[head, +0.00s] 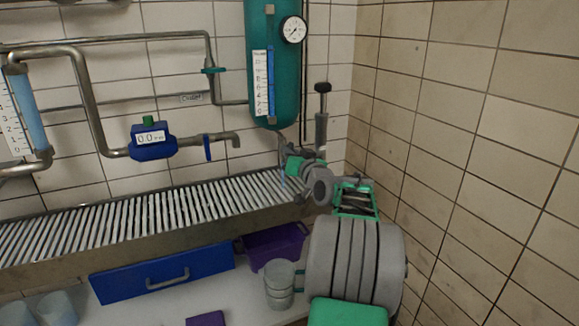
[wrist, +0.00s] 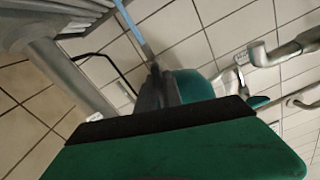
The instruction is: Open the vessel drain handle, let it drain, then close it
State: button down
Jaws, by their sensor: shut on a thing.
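The teal vessel (head: 273,75) hangs on the tiled wall, with a round gauge (head: 293,29) and a blue level strip (head: 271,85) beside a scale. The vessel's lower end (wrist: 192,86) shows in the wrist view. My gripper (head: 287,153) is just below the vessel's bottom outlet. In the wrist view my gripper (wrist: 160,84) is shut at the outlet, on the drain handle, which is mostly hidden by the fingers. A pale blue streak (wrist: 135,31), like a stream of liquid, runs from the outlet toward the grating.
A slatted metal grating (head: 150,218) runs below the vessel. A grey post with a black knob (head: 322,88) stands close right of my gripper. Pipes and a blue meter (head: 152,145) are left. The right wall (head: 460,130) is close to my arm.

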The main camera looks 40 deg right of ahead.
jog(key=n+b, duration=0.2)
jog(key=b, duration=0.1)
jog(key=shift+f+n, duration=0.25)
jog(key=shift+n, duration=0.05)
jog(key=shift+r+n+b, duration=0.15)
jog(key=shift+n+b, duration=0.35)
jog(key=shift+b, duration=0.05)
jog(key=c, duration=1.5)
grip_release()
jog(key=shift+r, duration=0.1)
jog(key=p+v, duration=0.1)
jog(key=v, duration=0.6)
jog(key=shift+s, duration=0.4)
